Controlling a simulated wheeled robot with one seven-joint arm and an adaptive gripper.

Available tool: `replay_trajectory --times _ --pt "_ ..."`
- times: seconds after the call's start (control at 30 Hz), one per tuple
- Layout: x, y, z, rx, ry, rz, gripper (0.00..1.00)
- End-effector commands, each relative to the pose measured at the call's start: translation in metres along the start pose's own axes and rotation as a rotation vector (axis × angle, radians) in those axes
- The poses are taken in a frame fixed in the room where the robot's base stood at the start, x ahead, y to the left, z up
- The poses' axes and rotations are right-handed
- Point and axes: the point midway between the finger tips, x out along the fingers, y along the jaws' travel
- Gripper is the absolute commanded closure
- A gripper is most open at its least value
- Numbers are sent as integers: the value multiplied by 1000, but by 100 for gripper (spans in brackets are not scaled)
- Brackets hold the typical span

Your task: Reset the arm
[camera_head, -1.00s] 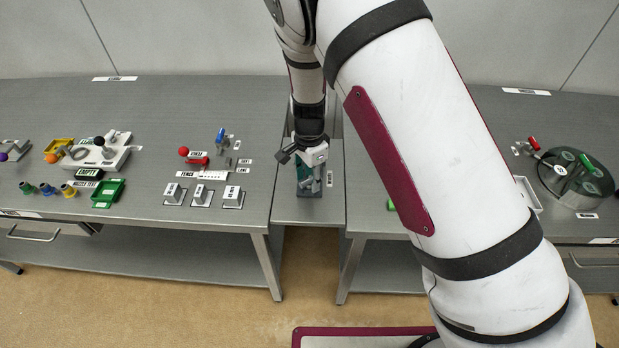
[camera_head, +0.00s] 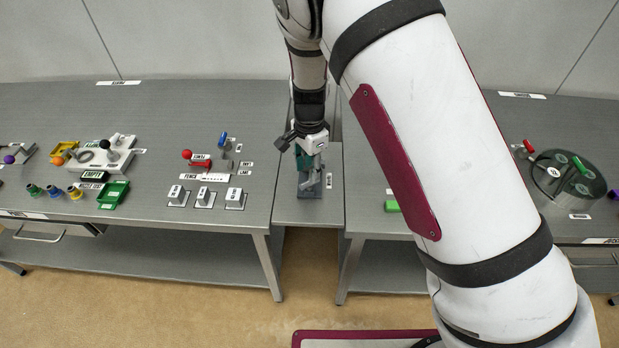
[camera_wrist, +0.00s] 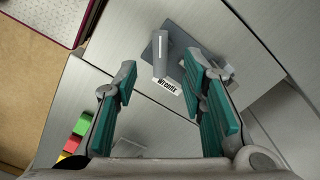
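My gripper (camera_head: 308,158) hangs over the narrow middle table between the two larger tables. In the wrist view my gripper (camera_wrist: 161,82) is open, its two teal-padded fingers apart and nothing between the pads. A grey stand (camera_head: 310,187) is below it on the middle table. The wrist view shows the stand (camera_wrist: 160,52) as an upright post on a dark grey plate with a white label (camera_wrist: 167,86), beyond the fingertips. My arm hides part of the right table.
The left table holds the red-knobbed lever (camera_head: 188,155), several white label blocks (camera_head: 205,197) and a green tray (camera_head: 113,194). On the right table are a round dark disc (camera_head: 569,178) and a green block (camera_head: 392,206). Green, yellow and red blocks (camera_wrist: 75,142) show in the wrist view.

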Motion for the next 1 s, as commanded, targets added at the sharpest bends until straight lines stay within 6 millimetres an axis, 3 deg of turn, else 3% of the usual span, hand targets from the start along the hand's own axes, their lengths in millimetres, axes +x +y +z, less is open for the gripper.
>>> replay_trajectory --times 0.23,0.37,0.47,0.67,1.0 --pt "-1 0 0 0 0 -1 62" --pt "-17 2 -4 -15 -11 -17 62" --pt "-48 9 -10 -53 -28 -47 62" --pt "-128 40 -24 -181 -54 -130 62" --pt "-240 122 -38 -435 2 -262 62"
